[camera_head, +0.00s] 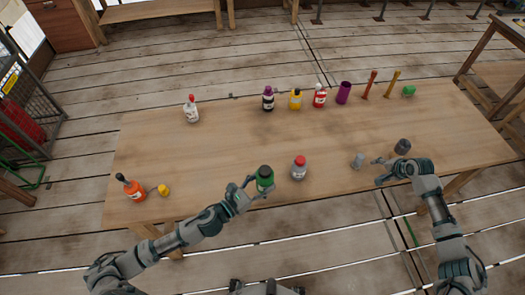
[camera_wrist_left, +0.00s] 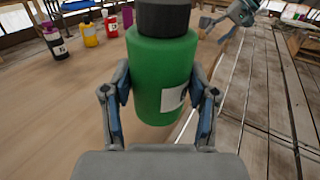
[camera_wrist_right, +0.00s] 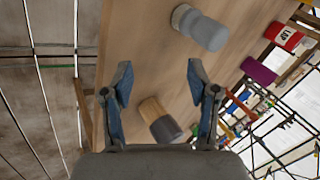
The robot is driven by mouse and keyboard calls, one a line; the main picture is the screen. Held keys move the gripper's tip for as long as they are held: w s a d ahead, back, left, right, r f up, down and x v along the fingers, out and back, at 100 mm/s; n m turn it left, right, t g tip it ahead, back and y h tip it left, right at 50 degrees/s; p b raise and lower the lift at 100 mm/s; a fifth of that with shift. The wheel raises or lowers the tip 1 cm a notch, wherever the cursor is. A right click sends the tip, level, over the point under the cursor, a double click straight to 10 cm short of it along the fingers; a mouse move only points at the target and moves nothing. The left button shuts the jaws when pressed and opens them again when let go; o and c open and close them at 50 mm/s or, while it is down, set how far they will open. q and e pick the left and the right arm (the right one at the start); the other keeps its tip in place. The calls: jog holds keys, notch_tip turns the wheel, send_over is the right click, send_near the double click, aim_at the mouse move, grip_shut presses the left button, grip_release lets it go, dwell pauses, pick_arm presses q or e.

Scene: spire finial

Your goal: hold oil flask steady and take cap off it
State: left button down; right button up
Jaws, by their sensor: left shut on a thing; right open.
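My left gripper (camera_head: 257,186) is shut around the flask's body, one finger on each side. The flask's underside is hidden.
A grey bottle with a red cap (camera_head: 299,169) stands just right of the flask. An orange bottle (camera_head: 134,190) and a small yellow piece (camera_head: 163,190) are at the left. Several bottles and a purple cup (camera_head: 344,93) line the back. The table (camera_head: 220,150) is clear in the middle.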

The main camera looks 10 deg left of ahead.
jog(key=w+a+r+n+g+y, duration=0.1)
jog(key=a+r, duration=0.2)
jog(key=a, duration=0.6)
jog(key=w+a+r+g+y, duration=0.15)
jog(key=a+r, duration=0.25)
jog(key=a, duration=0.5)
notch_tip(320, 180, up, 17)
jog(key=n+g+h, duration=0.3)
jog(key=g+h, duration=0.1)
jog(key=h, duration=0.1)
send_over(261, 169)
jog(key=shift+w+r+t, duration=0.15)
jog(key=shift+w+t, duration=0.1)
jog(key=shift+s, duration=0.2)
jog(key=f, duration=0.7)
jog(key=shift+d, duration=0.2)
jog(key=shift+a+f, duration=0.2)
jog(key=shift+f, duration=0.2)
